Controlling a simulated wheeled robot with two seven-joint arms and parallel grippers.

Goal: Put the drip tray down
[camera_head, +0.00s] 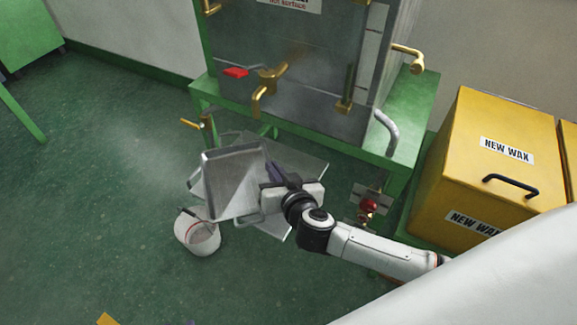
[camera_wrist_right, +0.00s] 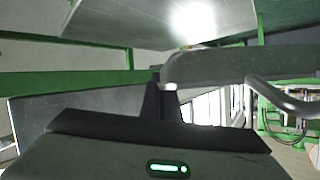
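The drip tray (camera_head: 232,180) is a shallow grey metal tray with raised rims. In the head view it is tilted, in front of the green bench. My right gripper (camera_head: 272,178) is at the tray's right side and appears shut on its edge. In the right wrist view the two dark fingers (camera_wrist_right: 161,100) are close together at the end of a grey metal edge; the exact contact is partly hidden by the gripper body. Whether the tray touches anything below it cannot be told. My left gripper is not in view.
A flat grey metal sheet (camera_head: 300,163) lies behind and below the tray. A white bucket (camera_head: 197,238) stands close to the tray's lower left. Yellow wax bins (camera_head: 470,150) stand right. Floor at left is clear.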

